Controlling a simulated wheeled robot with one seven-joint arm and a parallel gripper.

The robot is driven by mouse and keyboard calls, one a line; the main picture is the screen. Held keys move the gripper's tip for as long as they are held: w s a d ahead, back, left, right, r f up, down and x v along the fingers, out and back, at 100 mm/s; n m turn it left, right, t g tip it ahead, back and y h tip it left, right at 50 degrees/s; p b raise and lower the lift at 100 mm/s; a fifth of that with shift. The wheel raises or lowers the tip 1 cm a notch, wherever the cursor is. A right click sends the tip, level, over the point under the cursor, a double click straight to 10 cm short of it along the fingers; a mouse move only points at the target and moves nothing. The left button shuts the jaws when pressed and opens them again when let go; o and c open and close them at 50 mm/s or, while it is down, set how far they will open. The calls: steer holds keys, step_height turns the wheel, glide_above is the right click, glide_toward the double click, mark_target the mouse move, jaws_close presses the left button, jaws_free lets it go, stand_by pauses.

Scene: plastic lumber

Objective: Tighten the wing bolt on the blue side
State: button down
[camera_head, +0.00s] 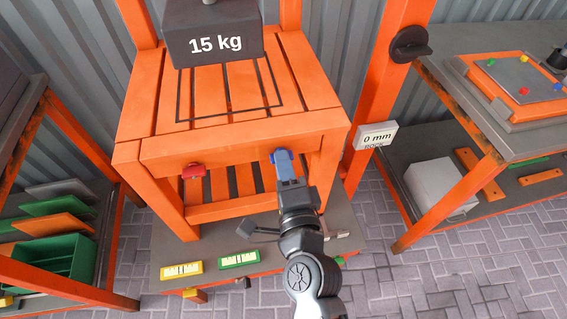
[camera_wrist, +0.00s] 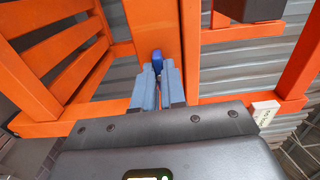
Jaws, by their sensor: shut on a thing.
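The blue wing bolt (camera_head: 272,157) is on the front rail of an orange slatted stool (camera_head: 235,139), toward the right end. My gripper (camera_head: 283,158) is at the bolt, its fingers shut on it and hiding most of it. In the wrist view the bolt's blue tip (camera_wrist: 157,57) shows between the two blue-grey fingers (camera_wrist: 158,78), against the orange wood. A red wing bolt (camera_head: 193,170) sits on the same rail to the left, apart from my gripper.
A dark 15 kg weight (camera_head: 205,58) hangs over the stool seat. A 0 mm sign (camera_head: 376,137) is at the right post. Yellow (camera_head: 181,270) and green (camera_head: 239,259) levels lie on the platform below. Benches stand left (camera_head: 60,120) and right (camera_head: 505,150).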

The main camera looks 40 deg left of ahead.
steer(key=c, duration=1.2)
jaws_free()
steer(key=b+v, duration=0.3)
steer(key=v, duration=0.5)
